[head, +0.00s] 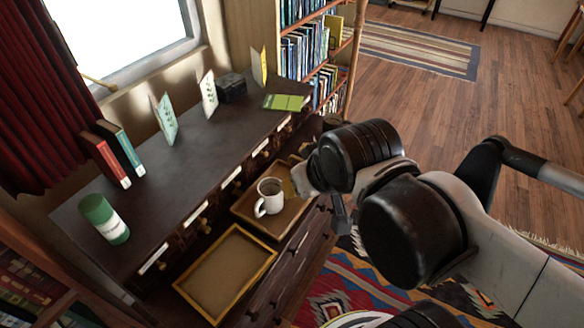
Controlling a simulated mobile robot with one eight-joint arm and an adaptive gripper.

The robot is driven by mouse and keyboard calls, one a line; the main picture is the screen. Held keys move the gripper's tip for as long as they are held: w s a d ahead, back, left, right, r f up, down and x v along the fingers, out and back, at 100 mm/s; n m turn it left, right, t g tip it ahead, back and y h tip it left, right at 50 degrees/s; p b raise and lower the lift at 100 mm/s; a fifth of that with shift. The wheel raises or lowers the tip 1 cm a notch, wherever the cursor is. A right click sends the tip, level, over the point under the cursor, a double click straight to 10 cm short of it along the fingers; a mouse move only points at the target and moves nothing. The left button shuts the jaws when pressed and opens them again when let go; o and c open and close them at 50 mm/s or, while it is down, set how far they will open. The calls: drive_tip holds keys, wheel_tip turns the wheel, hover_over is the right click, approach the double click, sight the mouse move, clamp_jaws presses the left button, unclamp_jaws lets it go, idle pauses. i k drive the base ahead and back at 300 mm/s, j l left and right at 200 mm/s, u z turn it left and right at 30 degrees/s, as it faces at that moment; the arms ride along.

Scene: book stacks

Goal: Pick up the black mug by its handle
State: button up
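A bookcase (305,50) stands behind. The wood floor (440,105) at right is open.

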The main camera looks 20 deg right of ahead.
sight(331, 122)
drive_tip(key=i+l+u, duration=0.1)
drive_tip(key=i+l, duration=0.15)
drive_tip(key=i+l+u, duration=0.1)
drive_tip(key=i+l, duration=0.15)
drive_tip(key=l, duration=0.25)
drive_tip(key=i+l+u, duration=0.15)
drive_tip(key=l, duration=0.2)
drive_tip(key=i+l+u, duration=0.1)
drive_tip(key=i+l, duration=0.15)
drive_tip(key=l, duration=0.2)
